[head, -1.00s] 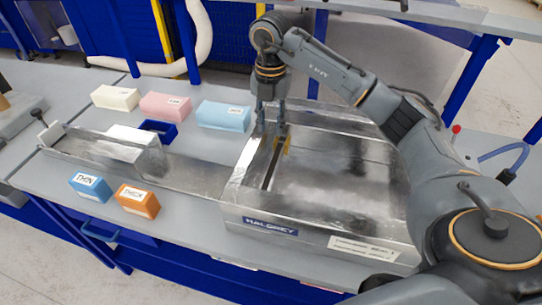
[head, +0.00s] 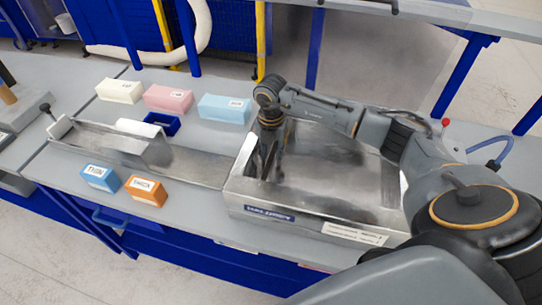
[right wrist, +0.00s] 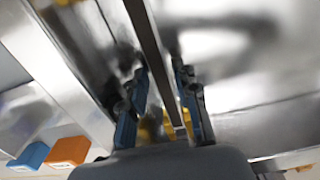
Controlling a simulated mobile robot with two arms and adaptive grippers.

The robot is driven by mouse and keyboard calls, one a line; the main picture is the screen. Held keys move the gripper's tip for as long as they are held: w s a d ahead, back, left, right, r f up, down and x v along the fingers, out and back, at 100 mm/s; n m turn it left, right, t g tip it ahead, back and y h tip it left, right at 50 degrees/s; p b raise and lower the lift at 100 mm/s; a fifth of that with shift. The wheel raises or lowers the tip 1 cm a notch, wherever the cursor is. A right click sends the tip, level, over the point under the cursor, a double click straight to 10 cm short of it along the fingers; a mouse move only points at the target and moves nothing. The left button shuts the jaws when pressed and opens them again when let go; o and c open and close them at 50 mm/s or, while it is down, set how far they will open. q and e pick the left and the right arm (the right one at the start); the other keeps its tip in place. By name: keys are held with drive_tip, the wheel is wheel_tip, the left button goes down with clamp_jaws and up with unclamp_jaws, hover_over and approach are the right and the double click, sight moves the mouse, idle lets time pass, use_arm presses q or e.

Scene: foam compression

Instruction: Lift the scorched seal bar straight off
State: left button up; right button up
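The scorched seal bar (right wrist: 148,38) is a long dark strip in the right wrist view. It runs along the bright metal sealing machine (right wrist: 245,70) and passes between my right fingers. Yellow pieces (right wrist: 165,128) show beside the bar near the fingertips. My right gripper (right wrist: 163,105) points down with its two blue-padded fingers apart, one on each side of the bar; a gap shows on the left. In the head view the right gripper (head: 268,170) is low at the left part of the machine (head: 330,205) and hides most of the bar. My left gripper is out of view.
White, pink and light blue blocks (head: 225,109) stand behind a metal chute (head: 125,150), with a dark blue tray (head: 163,122). Blue (head: 100,178) and orange (head: 146,191) blocks stand in front. A red knob (head: 446,122) is at the right.

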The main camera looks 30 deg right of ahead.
drive_tip(key=shift+f, duration=0.25)
clamp_jaws()
drive_tip(key=shift+w+r, duration=0.1)
drive_tip(key=shift+r, duration=0.05)
